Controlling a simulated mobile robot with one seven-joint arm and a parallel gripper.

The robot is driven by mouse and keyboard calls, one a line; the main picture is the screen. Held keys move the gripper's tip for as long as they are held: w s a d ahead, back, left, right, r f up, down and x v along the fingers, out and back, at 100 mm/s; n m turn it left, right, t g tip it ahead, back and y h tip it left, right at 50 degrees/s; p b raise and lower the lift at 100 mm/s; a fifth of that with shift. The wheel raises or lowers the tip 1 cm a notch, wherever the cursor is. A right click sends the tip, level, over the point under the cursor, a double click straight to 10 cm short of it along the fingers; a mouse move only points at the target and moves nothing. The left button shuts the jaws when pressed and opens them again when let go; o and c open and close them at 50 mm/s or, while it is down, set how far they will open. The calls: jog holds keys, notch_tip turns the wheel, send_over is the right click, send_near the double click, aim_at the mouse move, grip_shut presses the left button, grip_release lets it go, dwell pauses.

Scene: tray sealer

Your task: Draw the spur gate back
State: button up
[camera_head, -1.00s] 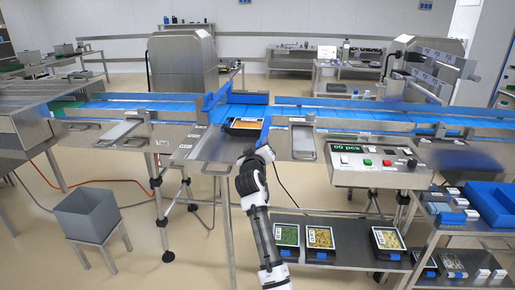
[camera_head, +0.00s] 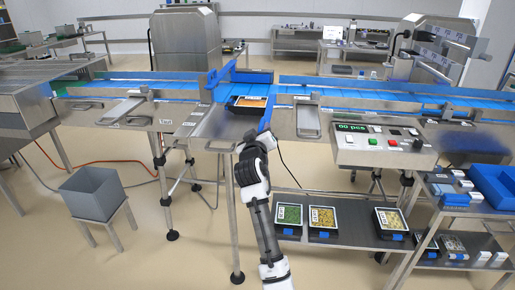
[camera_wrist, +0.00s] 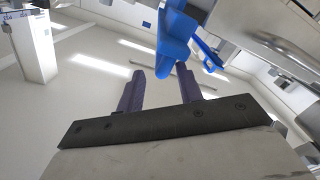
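The spur, a short steel side deck (camera_head: 212,134), runs off the blue conveyor. A black tray with orange food (camera_head: 248,101) sits where the two meet. A slim blue bar (camera_head: 268,113), seemingly the spur gate, stands at the deck's right side, just beyond my gripper (camera_head: 264,132). In the wrist view my gripper (camera_wrist: 161,72) is open, its two dark fingers apart and nothing held. A blue piece (camera_wrist: 172,52), seemingly the gate's end, shows ahead in line with the gap. I cannot tell whether it touches a finger.
A control box (camera_head: 380,150) with lit display and buttons stands right of the spur. Below it, a shelf (camera_head: 345,230) carries several food trays. A grey bin (camera_head: 92,193) stands on a stool at left. Blue guide walls (camera_head: 350,84) line the conveyor.

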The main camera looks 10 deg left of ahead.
jog(key=s+b, duration=0.2)
jog(key=s, duration=0.6)
jog(key=shift+s, duration=0.35)
jog(key=shift+d, duration=0.1)
